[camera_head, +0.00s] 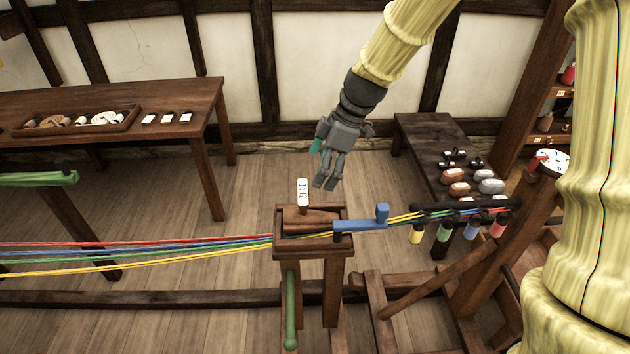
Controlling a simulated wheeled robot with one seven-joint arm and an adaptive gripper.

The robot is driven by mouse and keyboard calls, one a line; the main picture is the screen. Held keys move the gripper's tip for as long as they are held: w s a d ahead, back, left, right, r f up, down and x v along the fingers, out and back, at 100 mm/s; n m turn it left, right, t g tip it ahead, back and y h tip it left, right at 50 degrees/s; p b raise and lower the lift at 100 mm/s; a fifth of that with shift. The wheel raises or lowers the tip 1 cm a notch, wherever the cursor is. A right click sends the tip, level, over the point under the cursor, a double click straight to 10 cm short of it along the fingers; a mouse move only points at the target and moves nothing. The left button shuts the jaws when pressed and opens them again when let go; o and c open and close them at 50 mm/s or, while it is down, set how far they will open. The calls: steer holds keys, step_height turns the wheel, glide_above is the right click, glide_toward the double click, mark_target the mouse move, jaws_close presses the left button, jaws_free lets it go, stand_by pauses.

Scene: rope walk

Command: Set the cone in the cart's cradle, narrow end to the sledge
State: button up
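The small wooden cart (311,252) stands at the centre with a shallow box on top. A brown wooden piece (309,217) lies in that box; it may be the cone, but its taper and the cradle under it are not clear. Red, blue, green and yellow strands (190,248) run from the left to the cart and continue right to a dark bar (466,206), perhaps on the sledge. My gripper (325,186) hangs above and slightly right of the cart, pointing down, apart from it. Nothing shows between its fingers; their spread is unclear at this angle.
A white marked tag (303,191) stands at the cart's back edge. A blue clamp-like part (362,224) sticks out right of the cart. A left table (180,98) holds a tray (70,131) of small items. A dark bench (425,131) holds several lumps. Timber beams cross the lower right.

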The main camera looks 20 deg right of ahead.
steer(key=shift+v, duration=1.2)
stand_by(0.4)
